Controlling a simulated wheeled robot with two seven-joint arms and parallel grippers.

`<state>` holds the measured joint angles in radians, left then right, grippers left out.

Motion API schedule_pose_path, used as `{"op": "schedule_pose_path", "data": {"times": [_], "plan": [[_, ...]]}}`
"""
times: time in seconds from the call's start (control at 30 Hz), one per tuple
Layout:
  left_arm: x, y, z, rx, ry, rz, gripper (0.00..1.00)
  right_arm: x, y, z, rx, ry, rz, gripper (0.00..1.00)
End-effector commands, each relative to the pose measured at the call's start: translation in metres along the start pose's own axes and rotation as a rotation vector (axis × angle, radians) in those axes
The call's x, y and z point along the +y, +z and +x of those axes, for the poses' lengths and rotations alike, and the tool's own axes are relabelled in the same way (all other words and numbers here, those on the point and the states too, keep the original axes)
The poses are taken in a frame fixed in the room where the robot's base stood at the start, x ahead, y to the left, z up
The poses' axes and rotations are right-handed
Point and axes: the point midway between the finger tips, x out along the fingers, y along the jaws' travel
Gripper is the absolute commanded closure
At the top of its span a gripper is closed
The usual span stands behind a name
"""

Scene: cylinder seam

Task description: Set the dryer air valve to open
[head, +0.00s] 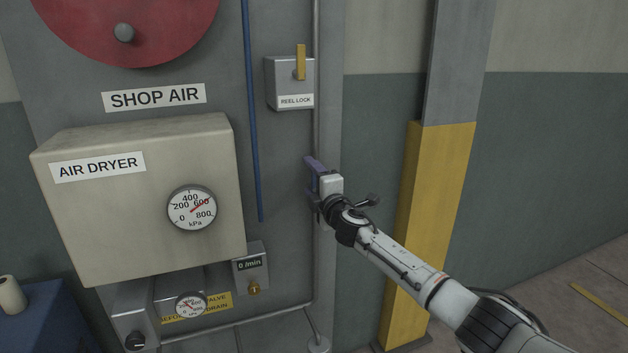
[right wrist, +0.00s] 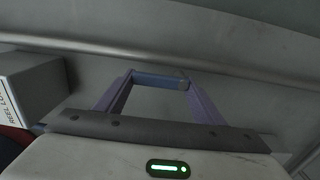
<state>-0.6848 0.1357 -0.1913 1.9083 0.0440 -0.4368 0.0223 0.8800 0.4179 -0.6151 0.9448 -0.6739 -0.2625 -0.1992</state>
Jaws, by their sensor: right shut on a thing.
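My right gripper (head: 312,178) has purple fingers and is at the vertical grey pipe, right of the air dryer box (head: 100,220). In the right wrist view the gripper (right wrist: 158,80) is shut on a short blue bar (right wrist: 155,82), which spans between its fingertips and looks like a valve handle. The bar's turning point and the valve body are hidden, so its setting cannot be told. The dryer's large gauge (head: 192,208) has a red needle pointing up and right. A flow display (head: 250,264) below reads 0 l/min. My left gripper is not in view.
A reel lock box (head: 285,88) with an upright yellow lever (head: 301,60) is above the gripper. A blue hose (head: 252,120) runs down left of it. A yellow and grey post (head: 430,200) stands on the right, behind my right arm.

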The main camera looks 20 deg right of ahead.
Motion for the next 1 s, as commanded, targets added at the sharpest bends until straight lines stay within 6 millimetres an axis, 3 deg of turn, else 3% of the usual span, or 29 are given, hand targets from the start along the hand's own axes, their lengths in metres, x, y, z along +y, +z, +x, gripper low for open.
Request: {"op": "schedule_pose_path", "data": {"times": [0.2, 0.23, 0.33, 0.73, 1.0], "plan": [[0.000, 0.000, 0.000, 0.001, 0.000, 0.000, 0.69, 0.000, 0.000, 0.000, 0.000, 0.000, -0.009, 0.78], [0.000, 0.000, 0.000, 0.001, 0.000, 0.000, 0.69, 0.000, 0.000, 0.000, 0.000, 0.000, -0.009, 0.33], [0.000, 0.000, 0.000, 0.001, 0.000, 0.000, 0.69, 0.000, 0.000, 0.000, 0.000, 0.000, -0.007, 0.19], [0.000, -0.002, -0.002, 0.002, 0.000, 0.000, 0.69, 0.000, 0.001, -0.005, 0.000, 0.000, -0.004, 0.19], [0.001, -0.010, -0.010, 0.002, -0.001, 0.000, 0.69, 0.000, 0.001, -0.039, 0.001, 0.000, -0.005, 0.19]]}}
